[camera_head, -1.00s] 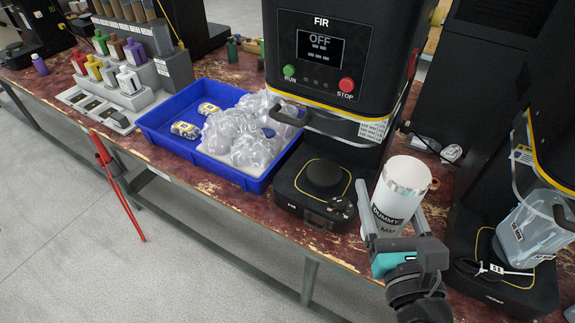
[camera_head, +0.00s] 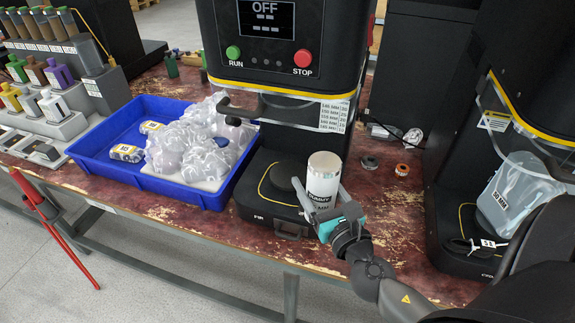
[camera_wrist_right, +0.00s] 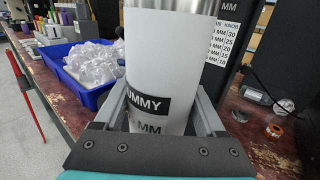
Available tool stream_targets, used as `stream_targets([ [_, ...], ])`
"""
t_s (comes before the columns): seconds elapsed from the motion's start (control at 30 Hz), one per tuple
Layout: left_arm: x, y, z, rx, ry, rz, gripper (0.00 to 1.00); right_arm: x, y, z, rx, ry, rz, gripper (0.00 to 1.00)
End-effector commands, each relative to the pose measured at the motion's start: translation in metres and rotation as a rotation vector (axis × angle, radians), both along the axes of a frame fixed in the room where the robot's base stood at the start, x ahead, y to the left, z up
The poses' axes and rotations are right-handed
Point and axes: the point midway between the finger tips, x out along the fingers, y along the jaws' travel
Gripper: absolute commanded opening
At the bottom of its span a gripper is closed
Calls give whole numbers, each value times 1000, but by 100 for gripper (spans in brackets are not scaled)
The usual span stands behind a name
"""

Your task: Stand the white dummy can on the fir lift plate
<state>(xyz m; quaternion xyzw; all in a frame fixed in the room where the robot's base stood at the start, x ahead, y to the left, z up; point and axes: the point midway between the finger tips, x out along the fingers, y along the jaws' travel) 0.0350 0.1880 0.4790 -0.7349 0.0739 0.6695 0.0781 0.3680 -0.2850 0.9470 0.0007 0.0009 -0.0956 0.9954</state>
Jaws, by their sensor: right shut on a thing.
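The white dummy can (camera_head: 324,172), with a silver rim and a black DUMMY label, is upright in my right gripper (camera_head: 323,192). The gripper's two fingers are shut on its sides, and the can also fills the middle of the right wrist view (camera_wrist_right: 165,60). The fir lift plate (camera_head: 284,177) is a dark round disc on the black base of the FIR seamer (camera_head: 280,75). The can is just right of the plate, at the base's right side. Its bottom is partly hidden by the gripper, so I cannot tell its height. My left gripper is not in view.
A blue tray (camera_head: 205,198) with clear plastic bags stands left of the base. A clear guard with a handle (camera_head: 260,118) hangs above the plate. A second seamer with a clear jug (camera_head: 512,200) stands right.

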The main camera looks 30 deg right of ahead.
Motion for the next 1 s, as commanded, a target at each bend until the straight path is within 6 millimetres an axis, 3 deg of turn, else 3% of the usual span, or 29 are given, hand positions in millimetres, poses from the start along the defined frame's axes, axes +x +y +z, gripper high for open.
stream_targets([
  [0.27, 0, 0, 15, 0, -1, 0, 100, 53, -10, 6, -3, -6, 0, 4],
  [0.7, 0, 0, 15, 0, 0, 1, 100, 138, -26, 4, -2, -7, 0, 4],
  [1.0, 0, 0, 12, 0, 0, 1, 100, 168, -32, 3, -2, -4, 1, 4],
])
